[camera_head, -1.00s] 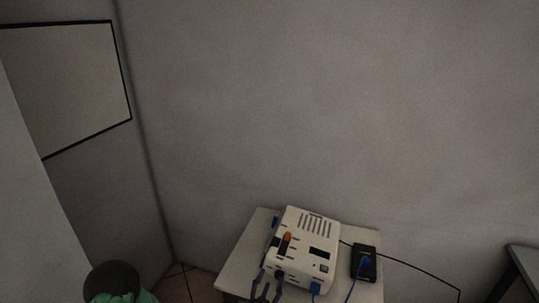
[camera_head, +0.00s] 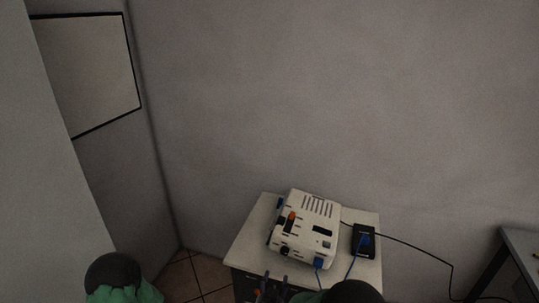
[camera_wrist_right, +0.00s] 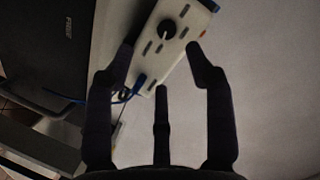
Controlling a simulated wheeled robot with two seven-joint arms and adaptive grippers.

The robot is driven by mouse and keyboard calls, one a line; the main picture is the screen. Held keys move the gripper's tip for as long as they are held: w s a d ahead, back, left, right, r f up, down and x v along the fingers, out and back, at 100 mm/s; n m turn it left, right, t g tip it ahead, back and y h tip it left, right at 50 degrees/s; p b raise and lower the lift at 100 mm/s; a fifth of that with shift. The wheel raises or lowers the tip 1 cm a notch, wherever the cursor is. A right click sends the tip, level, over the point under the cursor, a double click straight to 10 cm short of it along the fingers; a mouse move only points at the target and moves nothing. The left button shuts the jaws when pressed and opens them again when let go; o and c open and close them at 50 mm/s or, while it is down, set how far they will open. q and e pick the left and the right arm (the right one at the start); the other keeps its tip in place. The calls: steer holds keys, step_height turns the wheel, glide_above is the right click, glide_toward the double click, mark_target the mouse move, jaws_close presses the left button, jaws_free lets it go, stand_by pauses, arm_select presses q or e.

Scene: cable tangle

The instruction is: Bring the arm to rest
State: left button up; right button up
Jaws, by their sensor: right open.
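My right gripper (camera_head: 273,284) shows at the bottom edge of the head view, low in front of the small table. Its dark fingers are apart and nothing is seen between them. In the right wrist view the open fingers (camera_wrist_right: 160,66) point toward a white box with a black knob (camera_wrist_right: 178,18), with a gap I cannot measure. The same white box (camera_head: 312,224), with an orange switch and blue plugs, sits on the table in the head view. My left gripper is not in view; dark and green parts of my arms show along the bottom edge.
The small light-topped table (camera_head: 250,245) also carries a black device (camera_head: 364,241) with a blue cable. A thin black cable (camera_head: 420,249) runs right, off the table. A grey desk (camera_head: 523,248) stands at the right edge. Floor shows left of the table.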

steer(key=s+d+f+n+g+y, duration=0.2)
steer(key=s+d+f+g, duration=0.1)
steer(key=f, duration=0.5)
steer(key=s+d+f+n+g+y, duration=0.1)
steer(key=s+d+f+n+g, duration=0.2)
steer(key=f, duration=0.5)
steer(key=s+d+f+n+g+y, duration=0.1)
steer(key=s+f+g, duration=0.2)
steer(key=s, duration=0.7)
steer(key=s+d+f+n+g+y, duration=0.1)
steer(key=s+g, duration=0.4)
steer(key=s, duration=0.5)
step_height(320, 180, down, 2)
steer(key=shift+s+d+f+g+y, duration=0.2)
steer(key=shift+s+g+y, duration=0.2)
steer(key=shift+y, duration=0.4)
steer(key=shift+w, duration=0.1)
